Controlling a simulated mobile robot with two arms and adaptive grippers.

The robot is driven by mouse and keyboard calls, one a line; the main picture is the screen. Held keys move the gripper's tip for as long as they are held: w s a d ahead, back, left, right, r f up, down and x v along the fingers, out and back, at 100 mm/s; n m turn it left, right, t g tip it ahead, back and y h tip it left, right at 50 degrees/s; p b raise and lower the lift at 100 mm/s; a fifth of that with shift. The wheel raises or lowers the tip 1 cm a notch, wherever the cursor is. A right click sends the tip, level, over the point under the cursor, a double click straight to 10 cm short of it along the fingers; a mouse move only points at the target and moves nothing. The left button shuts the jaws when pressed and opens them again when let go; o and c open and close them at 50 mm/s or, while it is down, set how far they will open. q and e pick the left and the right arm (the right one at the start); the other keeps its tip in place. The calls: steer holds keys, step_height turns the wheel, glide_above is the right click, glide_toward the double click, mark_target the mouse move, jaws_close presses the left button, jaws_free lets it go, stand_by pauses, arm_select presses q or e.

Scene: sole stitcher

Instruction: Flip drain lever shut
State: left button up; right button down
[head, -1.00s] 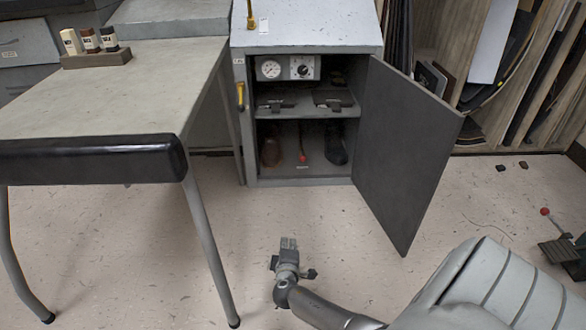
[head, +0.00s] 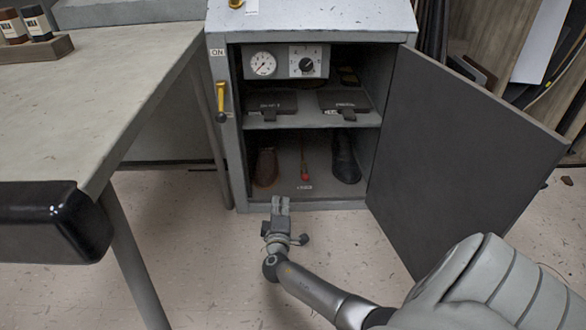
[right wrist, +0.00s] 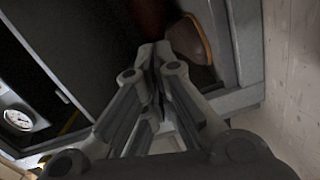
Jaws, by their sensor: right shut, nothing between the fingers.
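A lever with a red tip (head: 305,176) stands on the floor of the open cabinet (head: 288,204), between a brown shoe (head: 266,167) and a black shoe (head: 344,158). A small label (head: 304,188) in front of it is too small to read. My right gripper (head: 281,200) is shut and empty, just in front of the cabinet's bottom edge, below and left of the red tip. In the right wrist view its closed fingertips (right wrist: 153,50) are near a brown shoe (right wrist: 188,42); the lever is not clearly seen there. My left gripper is not in view.
The cabinet door (head: 460,150) stands wide open on the right. A yellow-handled lever (head: 221,98) is on the cabinet's left outer side. Inside are a gauge (head: 263,64), a dial (head: 306,67) and a shelf (head: 315,119). A workbench (head: 95,110) stands at left.

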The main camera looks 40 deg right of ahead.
mark_target(305, 171)
steer(key=shift+w+d+r, duration=0.1)
steer(key=shift+w+d, duration=0.25)
steer(key=b+x, duration=0.6)
steer(key=x, duration=0.4)
steer(key=shift+w+d, duration=0.1)
steer(key=shift+w, duration=0.05)
steer(key=shift+s+d+f+b, duration=0.25)
steer(key=shift+s+d, duration=0.15)
steer(key=shift+d, duration=0.15)
steer(key=shift+s+d+f+b, duration=0.2)
steer(key=shift+s+d, duration=0.2)
steer(key=shift+d, duration=0.15)
steer(key=shift+s+d, duration=0.25)
steer(key=shift+d, duration=0.25)
steer(key=shift+s+r, duration=0.1)
steer(key=shift+s, duration=0.05)
